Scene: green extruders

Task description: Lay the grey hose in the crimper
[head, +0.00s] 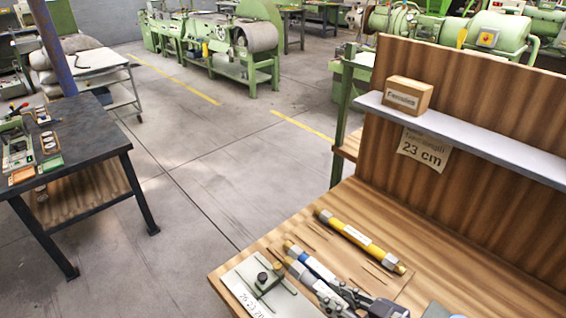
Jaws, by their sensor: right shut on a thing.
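A grey hose (308,283) with a pale end fitting lies at a slant near the front of the wooden bench (228,277). My right gripper (352,298) is at the lower edge of the picture, shut on what looks like this hose near its lower right part. Its fingers hide that part, and I cannot tell whether the hose is lifted. A blue hose (318,268) lies close beside it, partly behind the gripper. I cannot make out the crimper for certain. My left gripper is not in view.
A yellow hose (358,240) lies further back on the bench. A plate with a black-knobbed fixture (264,280) and printed numbers is at the front left corner. A cardboard box (407,96) stands on the shelf (470,136). A dark table (88,150) stands left across open floor.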

